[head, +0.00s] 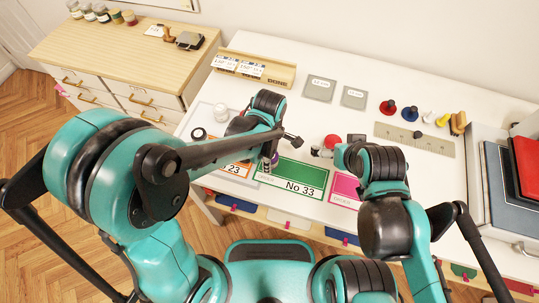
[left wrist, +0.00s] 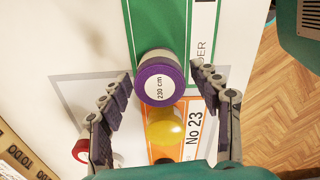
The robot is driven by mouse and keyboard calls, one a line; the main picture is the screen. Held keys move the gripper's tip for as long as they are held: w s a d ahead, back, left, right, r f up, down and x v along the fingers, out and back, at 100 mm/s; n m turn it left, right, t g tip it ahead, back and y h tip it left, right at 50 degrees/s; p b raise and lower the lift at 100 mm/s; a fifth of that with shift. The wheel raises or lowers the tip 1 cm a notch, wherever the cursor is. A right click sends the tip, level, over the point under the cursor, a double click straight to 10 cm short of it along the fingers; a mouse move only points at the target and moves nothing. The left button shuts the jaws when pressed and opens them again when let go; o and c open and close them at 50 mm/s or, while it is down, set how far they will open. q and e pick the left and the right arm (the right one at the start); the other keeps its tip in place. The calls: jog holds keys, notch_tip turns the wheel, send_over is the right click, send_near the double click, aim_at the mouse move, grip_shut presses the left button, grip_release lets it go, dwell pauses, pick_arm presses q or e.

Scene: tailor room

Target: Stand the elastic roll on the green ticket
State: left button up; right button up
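The elastic roll, a purple-rimmed roll with a white top marked "230 cm" (left wrist: 158,83), shows end-on in the left wrist view. It stands at the near end of the green ticket (left wrist: 172,25), by the border with the orange ticket (left wrist: 196,130); its base is hidden. My left gripper (left wrist: 163,72) is open, its fingertips on either side of the roll with small gaps. In the head view the green ticket "No 33" (head: 290,179) lies at the table's front, and my left gripper (head: 269,162) hangs over its left end. My right gripper (head: 333,152) is by a red ball; its fingers are unclear.
A yellow round object (left wrist: 165,127) stands over the orange ticket, close to the roll. The pink ticket (head: 345,189) lies right of the green one. Grey squares (head: 319,88) lie behind.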

pick_arm(q)
jog(key=shift+r, duration=0.1)
notch_tip(320, 180, up, 12)
jog(key=p, duration=0.4)
jog(key=s+a+r+m+t, duration=0.2)
jog(key=a+m+t, duration=0.1)
jog(key=a+m, duration=0.5)
jog(key=s+a+r+m+t, duration=0.3)
jog(key=a+m+t, duration=0.1)
jog(key=a+m, duration=0.4)
jog(key=shift+a+r, duration=0.25)
jog(key=shift+a, duration=0.6)
jog(key=shift+s, duration=0.1)
